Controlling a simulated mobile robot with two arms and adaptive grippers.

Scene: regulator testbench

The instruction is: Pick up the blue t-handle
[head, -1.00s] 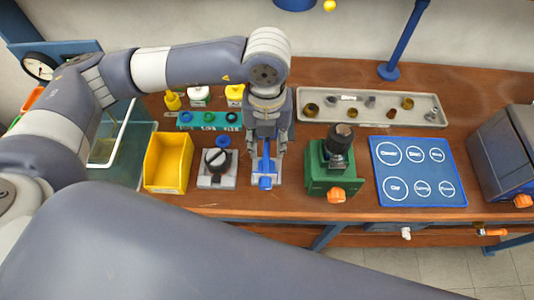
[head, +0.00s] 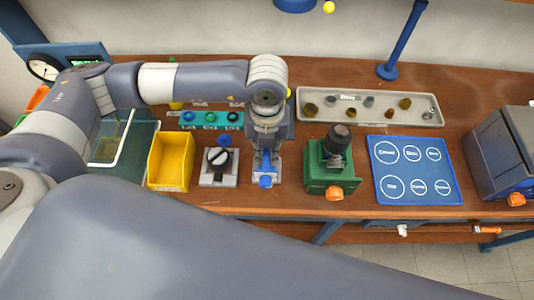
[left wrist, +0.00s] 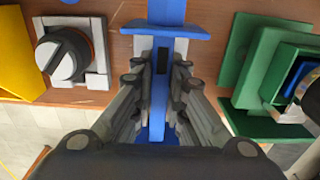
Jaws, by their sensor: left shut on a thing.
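The blue t-handle (head: 266,181) stands on a small pale base near the bench's front edge, between the black rotary knob and the green fixture. My left gripper (head: 266,160) reaches down over it from above and is shut on it. In the left wrist view, the blue handle (left wrist: 158,105) runs between the two fingers of my left gripper (left wrist: 160,68), with a blue crossbar just beyond the fingertips. The gripper hides much of the handle and base in the head view. My right gripper is not in view.
Left of the handle are a black knob on a grey block (head: 219,164) and a yellow bin (head: 168,186). A green fixture (head: 327,178) stands close on the right. Farther right lies a blue mat with circles (head: 415,193); a grey tray of small parts (head: 370,119) lies behind.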

